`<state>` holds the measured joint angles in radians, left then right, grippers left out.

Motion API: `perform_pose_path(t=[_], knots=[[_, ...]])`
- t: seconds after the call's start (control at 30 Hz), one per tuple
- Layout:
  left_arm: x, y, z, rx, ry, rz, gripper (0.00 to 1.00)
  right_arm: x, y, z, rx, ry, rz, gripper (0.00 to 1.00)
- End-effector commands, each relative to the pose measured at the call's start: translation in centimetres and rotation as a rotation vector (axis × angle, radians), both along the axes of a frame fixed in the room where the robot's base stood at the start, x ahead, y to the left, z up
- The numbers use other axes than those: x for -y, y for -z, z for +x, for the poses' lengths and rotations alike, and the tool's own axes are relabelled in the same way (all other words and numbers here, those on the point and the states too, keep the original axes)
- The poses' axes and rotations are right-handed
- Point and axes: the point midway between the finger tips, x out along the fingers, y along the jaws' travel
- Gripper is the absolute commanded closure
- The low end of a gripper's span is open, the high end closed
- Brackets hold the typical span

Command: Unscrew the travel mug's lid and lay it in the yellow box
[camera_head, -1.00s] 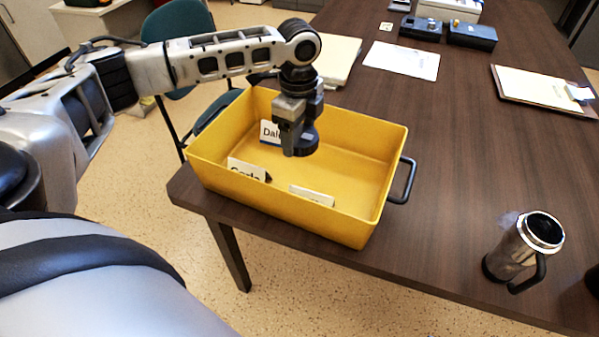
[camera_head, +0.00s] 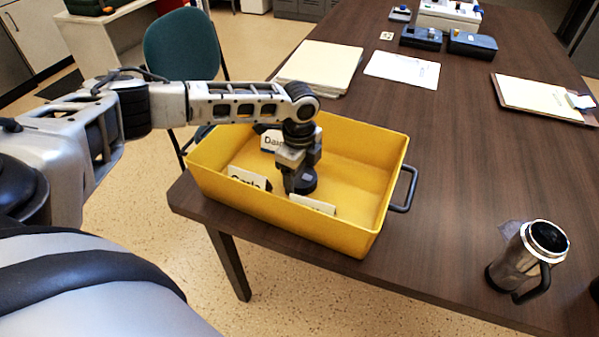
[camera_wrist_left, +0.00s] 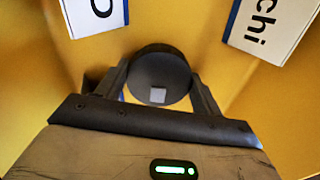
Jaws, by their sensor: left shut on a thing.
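The travel mug (camera_head: 513,264) stands upright at the right front of the table, silver with a black handle, and its top is open with a dark inside. My left gripper (camera_head: 297,184) reaches down inside the yellow box (camera_head: 338,236). It is shut on the round black lid (camera_head: 307,182), which also shows between the fingers in the left wrist view (camera_wrist_left: 160,75). The lid is low in the box, below the rim; I cannot tell whether it touches the floor of the box. My right gripper is not in view.
Several name cards are in the box, including one at its left (camera_head: 248,177) and one by the near wall (camera_head: 312,204). A black handle (camera_head: 405,188) sticks out on the right. Papers (camera_head: 402,69) and a clipboard (camera_head: 543,97) lie farther back. The middle of the table is clear.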

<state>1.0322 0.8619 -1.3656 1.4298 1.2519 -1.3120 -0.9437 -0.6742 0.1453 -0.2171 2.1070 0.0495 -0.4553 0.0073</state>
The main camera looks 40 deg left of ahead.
Motion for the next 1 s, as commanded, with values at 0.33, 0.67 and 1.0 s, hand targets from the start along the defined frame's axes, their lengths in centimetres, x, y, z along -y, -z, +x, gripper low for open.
perform_pose_path(t=[0.33,0.67,1.0], knots=[[0.0,0.2,0.0,0.0,0.0,0.0,0.11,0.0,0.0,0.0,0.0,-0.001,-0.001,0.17],[0.0,-2.7,0.1,0.004,-0.001,-0.001,0.11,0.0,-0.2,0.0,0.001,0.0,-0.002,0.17],[0.0,-9.7,0.0,0.003,0.0,0.0,0.11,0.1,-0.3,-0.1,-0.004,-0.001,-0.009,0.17]])
